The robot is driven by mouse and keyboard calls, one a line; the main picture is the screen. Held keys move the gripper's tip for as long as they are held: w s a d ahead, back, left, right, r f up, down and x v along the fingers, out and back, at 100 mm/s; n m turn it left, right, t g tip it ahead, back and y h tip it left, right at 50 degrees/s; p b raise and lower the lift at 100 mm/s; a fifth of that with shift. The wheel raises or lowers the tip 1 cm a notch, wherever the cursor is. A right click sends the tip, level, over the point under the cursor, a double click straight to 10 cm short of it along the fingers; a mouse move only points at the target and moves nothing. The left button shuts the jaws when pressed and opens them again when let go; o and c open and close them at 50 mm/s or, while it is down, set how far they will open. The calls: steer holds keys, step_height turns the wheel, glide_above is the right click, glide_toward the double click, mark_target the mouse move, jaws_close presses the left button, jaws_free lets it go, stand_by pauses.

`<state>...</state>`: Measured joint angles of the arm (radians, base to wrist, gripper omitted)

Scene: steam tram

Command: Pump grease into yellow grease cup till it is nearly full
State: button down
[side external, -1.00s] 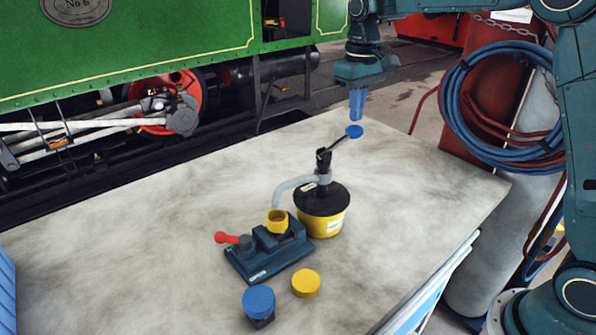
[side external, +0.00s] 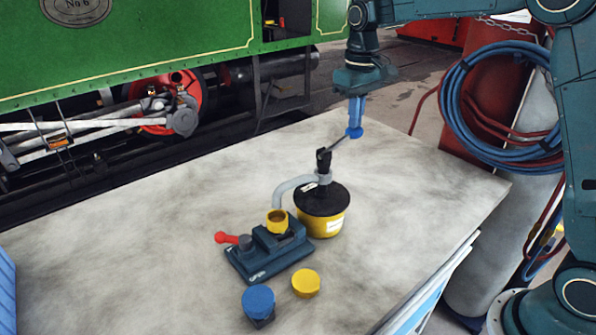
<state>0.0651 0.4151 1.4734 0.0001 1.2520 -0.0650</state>
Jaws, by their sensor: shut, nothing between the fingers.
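The yellow grease cup (side external: 277,222) stands upright and open in a dark blue vise (side external: 270,252) with a red handle. Its inside looks brownish; I cannot tell the grease level. The grease pump (side external: 322,212) is a yellow tub with a black lid, and its grey spout (side external: 291,186) curves down to the cup's mouth. The pump's lever slants up to the right and ends in a blue knob (side external: 354,132). My gripper (side external: 356,124) is shut and empty, pointing down with its blue fingertips at the top of the knob, seemingly touching it.
A yellow cap (side external: 306,283) lies in front of the vise, beside a blue-topped block (side external: 258,302). A blue bin (side external: 6,290) is at the left edge. The table's right part is clear. A green locomotive (side external: 130,45) stands behind.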

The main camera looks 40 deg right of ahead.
steer(key=shift+f, duration=2.5)
steer(key=shift+r, duration=3.3)
step_height(320, 180, up, 7)
steer(key=shift+f, duration=0.15)
steer(key=shift+f, duration=0.2)
glide_above(354, 134)
steer(key=w+d, duration=0.1)
steer(key=shift+d+f, duration=0.1)
steer(key=shift+f, duration=3.05)
